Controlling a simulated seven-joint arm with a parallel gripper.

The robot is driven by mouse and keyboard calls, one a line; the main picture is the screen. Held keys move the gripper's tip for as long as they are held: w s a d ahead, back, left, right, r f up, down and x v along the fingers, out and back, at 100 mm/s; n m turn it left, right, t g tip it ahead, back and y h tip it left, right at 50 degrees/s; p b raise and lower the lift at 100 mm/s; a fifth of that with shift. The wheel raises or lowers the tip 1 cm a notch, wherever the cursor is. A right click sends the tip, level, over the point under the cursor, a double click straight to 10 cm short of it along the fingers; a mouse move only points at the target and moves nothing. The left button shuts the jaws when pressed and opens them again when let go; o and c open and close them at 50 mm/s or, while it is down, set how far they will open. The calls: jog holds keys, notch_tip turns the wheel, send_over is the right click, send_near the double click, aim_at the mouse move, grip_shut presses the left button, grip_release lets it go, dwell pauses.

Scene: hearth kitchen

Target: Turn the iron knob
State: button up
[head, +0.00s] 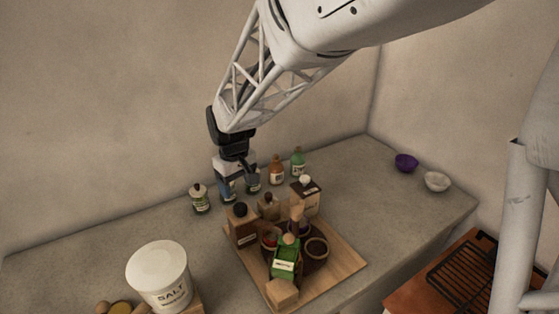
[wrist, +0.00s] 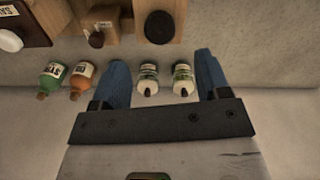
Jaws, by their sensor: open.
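I cannot make out an iron knob in either view. My gripper (head: 240,185) is open and empty at the back of the counter, pointing down among the small bottles by the wall. In the wrist view its two blue fingers (wrist: 163,72) are spread wide. Two small pale bottles, one on the left (wrist: 148,78) and one on the right (wrist: 183,78), show between the fingers, and I cannot tell how far below they are. A brown-orange stove-like unit (head: 412,297) with a black grate (head: 462,280) is at the lower right, partly hidden by my own structure.
A wooden tray (head: 345,262) holds several boxes, jars and cups in front of the gripper. A salt tub (head: 160,278) stands at front left. An orange bottle (head: 276,172) and a green bottle (head: 298,163) stand right of the gripper. Purple (head: 406,163) and white (head: 437,181) bowls sit far right.

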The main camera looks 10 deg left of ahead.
aim_at(240, 207)
jog(key=shift+f, duration=3.65)
jog(key=c, duration=0.9)
